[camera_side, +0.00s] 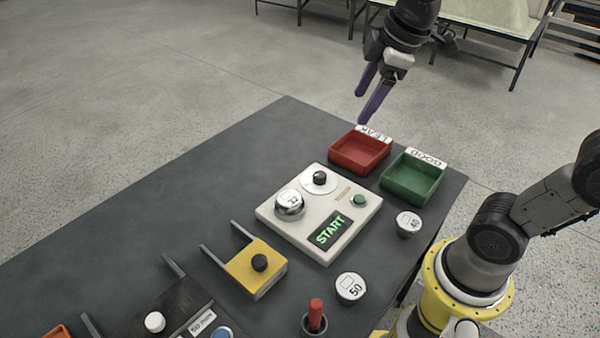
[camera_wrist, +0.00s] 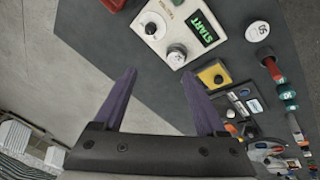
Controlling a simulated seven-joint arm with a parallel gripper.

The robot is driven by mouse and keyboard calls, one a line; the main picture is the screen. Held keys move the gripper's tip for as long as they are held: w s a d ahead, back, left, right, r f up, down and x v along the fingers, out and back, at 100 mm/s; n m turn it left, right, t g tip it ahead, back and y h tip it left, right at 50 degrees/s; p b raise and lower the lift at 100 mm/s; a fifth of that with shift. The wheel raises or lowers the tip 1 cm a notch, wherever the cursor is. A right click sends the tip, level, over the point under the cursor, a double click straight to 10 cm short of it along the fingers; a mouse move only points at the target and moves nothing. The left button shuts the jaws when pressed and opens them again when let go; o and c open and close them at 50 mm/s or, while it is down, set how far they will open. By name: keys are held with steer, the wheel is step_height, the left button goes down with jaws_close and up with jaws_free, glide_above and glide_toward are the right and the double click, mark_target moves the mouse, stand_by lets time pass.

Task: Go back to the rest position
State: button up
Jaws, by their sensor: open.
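My gripper (camera_side: 370,92) is open and empty. In the side view it hangs in the air above the far edge of the table, up and beyond the red tray. Its two purple fingers also show spread apart in the wrist view (camera_wrist: 160,105), with only table and floor between and below them. The dark grey table (camera_side: 150,210) lies below it. Nothing touches the fingers.
A red LEAK tray (camera_side: 361,152) and a green GOOD tray (camera_side: 413,178) stand empty at the table's far right. A white START panel (camera_side: 320,212) carries a silver round piece (camera_side: 289,204). Round pieces marked 40 (camera_side: 408,223) and 50 (camera_side: 350,287) lie nearby. A yellow block (camera_side: 256,270) stands in front.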

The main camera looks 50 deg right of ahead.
steer(key=s+a+f+m+t, duration=0.1)
steer(key=s+f+m, duration=0.3)
steer(key=s+m, duration=0.4)
steer(key=s, duration=0.4)
steer(key=shift+s+a+f, duration=0.15)
steer(key=shift+f, duration=0.25)
stand_by(0.5)
